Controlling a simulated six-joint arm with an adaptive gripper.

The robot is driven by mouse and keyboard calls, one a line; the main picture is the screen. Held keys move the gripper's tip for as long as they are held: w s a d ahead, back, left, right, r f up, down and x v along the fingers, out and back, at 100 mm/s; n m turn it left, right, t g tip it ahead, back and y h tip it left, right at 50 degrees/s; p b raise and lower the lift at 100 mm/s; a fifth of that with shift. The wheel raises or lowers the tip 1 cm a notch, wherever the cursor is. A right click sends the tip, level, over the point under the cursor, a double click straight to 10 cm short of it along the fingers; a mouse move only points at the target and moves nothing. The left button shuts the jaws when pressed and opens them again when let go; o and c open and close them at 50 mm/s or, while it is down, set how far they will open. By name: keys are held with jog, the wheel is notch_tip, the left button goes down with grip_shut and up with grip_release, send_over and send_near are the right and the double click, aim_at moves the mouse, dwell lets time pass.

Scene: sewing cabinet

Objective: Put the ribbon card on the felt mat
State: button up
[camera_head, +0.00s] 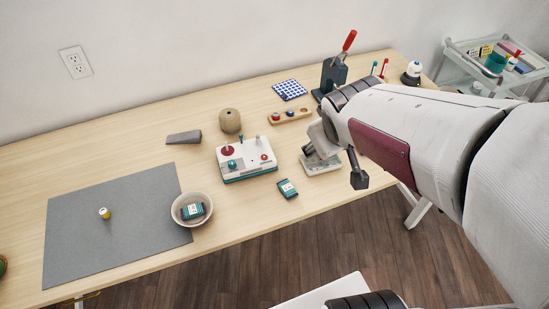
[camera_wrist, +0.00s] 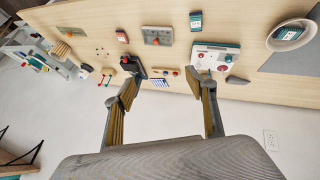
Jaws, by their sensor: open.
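A dark teal ribbon card (camera_head: 287,188) with a pale label lies flat on the table, right of the white-and-teal machine; it also shows in the wrist view (camera_wrist: 195,21). A similar card (camera_head: 193,210) lies inside a white bowl (camera_head: 178,217). The bowl stands over the right edge of the grey felt mat (camera_head: 75,240). My gripper (camera_wrist: 165,80) is open and empty, with both fingers apart in the wrist view. In the head view my arm hides most of it, high over the table's right part.
The white-and-teal machine (camera_head: 247,160), twine ball (camera_head: 230,121), grey wedge (camera_head: 184,137), wooden tray (camera_head: 289,116) and red-handled press (camera_head: 334,73) stand along the middle and back. A red card (camera_wrist: 121,36) shows in the wrist view. Much of the mat is bare.

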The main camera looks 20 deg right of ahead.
aim_at(289, 188)
jog(key=w+d+f+n+y, duration=0.1)
jog(key=w+d+f, duration=0.15)
jog(key=f, duration=0.25)
jog(key=w+d+f+n+t, duration=0.1)
jog(key=w+d+f+n, duration=0.15)
jog(key=f, duration=0.25)
jog(key=w+d+f+n+y, duration=0.1)
jog(key=w+d+f, duration=0.1)
jog(key=d+f, duration=0.25)
jog(key=a+f+y, duration=0.1)
jog(key=f, duration=0.2)
jog(key=a+f+y, duration=0.1)
jog(key=f, duration=0.1)
jog(key=a+f+n+t+y, duration=0.1)
jog(key=f, duration=0.2)
jog(key=shift+s+f, duration=0.3)
jog(key=s+a+f+y, duration=0.1)
jog(key=s+a+f+t+y, duration=0.1)
jog(key=a, duration=0.1)
jog(key=s+a+f+t+y, duration=0.1)
jog(key=a+y, duration=0.1)
jog(key=shift+f+m, duration=0.25)
jog(key=shift+s+a+r+t+y, duration=0.15)
jog(key=shift+s+a+t+y, duration=0.3)
jog(key=shift+a+t, duration=0.2)
jog(key=shift+x, duration=1.25)
jog(key=shift+w, duration=0.1)
